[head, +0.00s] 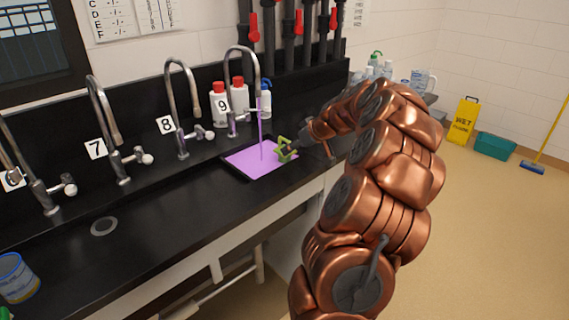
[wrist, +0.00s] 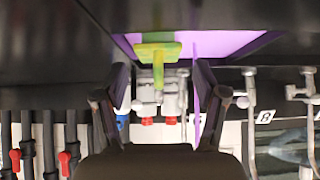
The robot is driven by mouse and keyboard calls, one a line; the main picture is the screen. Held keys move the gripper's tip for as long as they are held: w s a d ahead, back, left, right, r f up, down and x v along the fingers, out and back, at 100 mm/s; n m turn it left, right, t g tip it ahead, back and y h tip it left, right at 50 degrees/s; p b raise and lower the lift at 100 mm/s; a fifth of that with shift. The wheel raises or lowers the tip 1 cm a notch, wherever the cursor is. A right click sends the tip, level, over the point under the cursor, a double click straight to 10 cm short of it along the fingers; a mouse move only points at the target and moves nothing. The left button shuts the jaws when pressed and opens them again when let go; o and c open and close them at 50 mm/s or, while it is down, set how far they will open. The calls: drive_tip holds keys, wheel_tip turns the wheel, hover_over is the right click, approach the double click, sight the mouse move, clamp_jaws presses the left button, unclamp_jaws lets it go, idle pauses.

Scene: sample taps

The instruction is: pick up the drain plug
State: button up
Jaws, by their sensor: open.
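A yellow-green piece, which looks like the drain plug (head: 285,149), is at the right side of the purple-filled sink (head: 247,163) under tap 9. In the wrist view the plug (wrist: 157,52) shows a flat bar with a stem, between and just beyond my fingertips. My gripper (wrist: 160,82) is open, with one dark finger on each side of the stem and a gap to both. In the head view my gripper (head: 297,144) is low over the counter beside the plug. I cannot tell whether the plug touches the sink.
A purple stream (head: 261,135) falls from tap 9 (head: 238,117) into the sink. Bottles (head: 219,104) with red caps stand behind it. Taps 7 and 8 (head: 183,110) line the counter. The front counter is clear.

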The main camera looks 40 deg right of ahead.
drive_tip(key=shift+w+r+p+x, duration=0.15)
drive_tip(key=shift+p+x, duration=0.3)
drive_tip(key=shift+x, duration=1.2)
drive_tip(key=shift+w+r+p+x, duration=0.1)
drive_tip(key=shift+p+x, duration=0.3)
drive_tip(key=shift+x, duration=1.2)
drive_tip(key=shift+d, duration=0.1)
drive_tip(key=c, duration=1.1)
drive_tip(key=shift+r, duration=0.1)
